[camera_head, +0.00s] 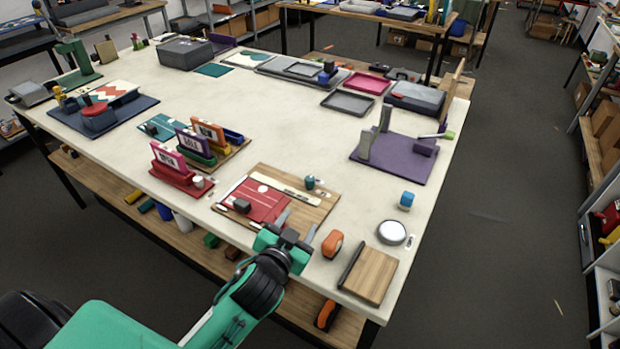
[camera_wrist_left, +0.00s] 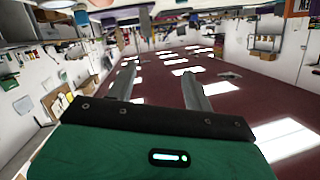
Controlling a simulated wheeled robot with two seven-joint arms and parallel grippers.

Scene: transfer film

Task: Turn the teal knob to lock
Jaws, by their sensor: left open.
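A red panel (camera_head: 262,207) with white lines and a dark block (camera_head: 242,205) lies in front of the strip. My left gripper (camera_head: 297,224) is open and empty at the board's front edge, apart from the knob and nearer to me. Its two grey fingers show spread in the left wrist view (camera_wrist_left: 160,86), with nothing between them. The knob does not show there. My right gripper is not in view.
An orange object (camera_head: 332,244), a wooden block with a dark edge (camera_head: 368,274) and a round white-topped disc (camera_head: 391,232) sit to the right. Upright label stands (camera_head: 207,135) are on the left. A purple fixture (camera_head: 395,158) stands behind right. The table's centre is clear.

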